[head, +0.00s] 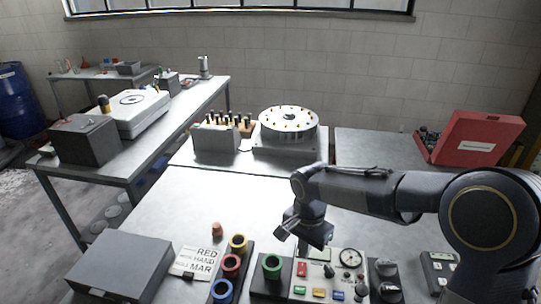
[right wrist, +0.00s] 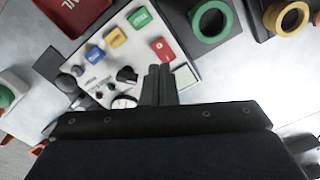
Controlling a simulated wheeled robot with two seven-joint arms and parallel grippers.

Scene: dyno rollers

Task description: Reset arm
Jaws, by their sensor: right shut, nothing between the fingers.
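My right arm reaches in from the right in the head view. Its right gripper (head: 305,238) points down over the back edge of a control panel (head: 322,274). The panel has red, yellow, blue and green buttons, a black knob and a round gauge (head: 351,258). In the right wrist view the right gripper (right wrist: 158,78) has its two fingers together and empty, near the red button (right wrist: 162,48) and the black knob (right wrist: 127,76). Whether the fingers touch the panel cannot be told. My left gripper is not in view.
Left of the panel stand a green ring (head: 272,266) and a rack with yellow (head: 238,243), red (head: 231,265) and blue (head: 222,291) rings. A grey box (head: 122,264) is at front left. A round carousel (head: 288,124) and red case (head: 478,139) are behind. The table's middle is clear.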

